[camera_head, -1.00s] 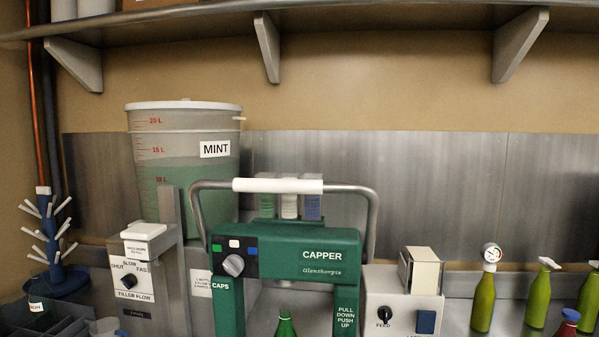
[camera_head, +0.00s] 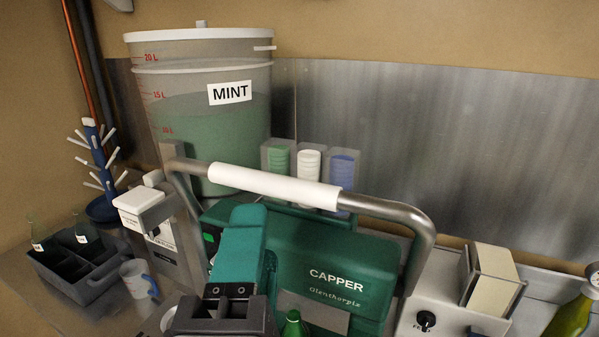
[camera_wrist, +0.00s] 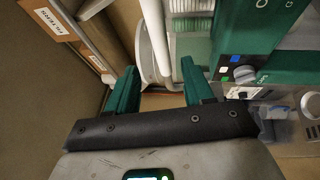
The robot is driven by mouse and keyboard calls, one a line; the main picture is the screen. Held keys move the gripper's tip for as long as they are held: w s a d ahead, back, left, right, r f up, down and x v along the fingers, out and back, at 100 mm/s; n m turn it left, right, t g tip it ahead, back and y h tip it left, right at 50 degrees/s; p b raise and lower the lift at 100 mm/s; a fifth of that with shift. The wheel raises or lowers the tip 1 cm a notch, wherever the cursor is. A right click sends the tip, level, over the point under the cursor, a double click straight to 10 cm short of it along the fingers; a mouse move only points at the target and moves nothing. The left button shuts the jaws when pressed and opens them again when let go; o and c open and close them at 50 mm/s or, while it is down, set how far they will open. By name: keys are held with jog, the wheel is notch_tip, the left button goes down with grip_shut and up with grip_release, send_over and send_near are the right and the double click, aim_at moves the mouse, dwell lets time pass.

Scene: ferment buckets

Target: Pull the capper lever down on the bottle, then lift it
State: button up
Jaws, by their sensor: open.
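The green capper (camera_head: 335,275) stands in front of me. Its lever, a grey bent bar with a white grip (camera_head: 275,187), is raised and arches above the body. The grip also shows in the wrist view (camera_wrist: 155,35), running lengthwise between the directions of my two fingers and beyond their tips. My gripper (camera_head: 250,212) is open and empty, with teal fingers in front of the capper, a little below the grip in the head view. It also shows in the wrist view (camera_wrist: 160,70). A green bottle (camera_head: 293,326) shows only its top under the capper; the rest is hidden.
A MINT bucket (camera_head: 200,120) stands behind on the left. The filler (camera_head: 150,215), a grey crate (camera_head: 75,290) and a mug (camera_head: 137,280) are left of the capper. A white machine with a knob (camera_head: 450,295) and a green bottle (camera_head: 572,318) are to the right.

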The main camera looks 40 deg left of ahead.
aim_at(265, 193)
jog(key=p+x, duration=0.2)
jog(key=x, duration=0.8)
jog(key=shift+f, duration=0.2)
grip_shut()
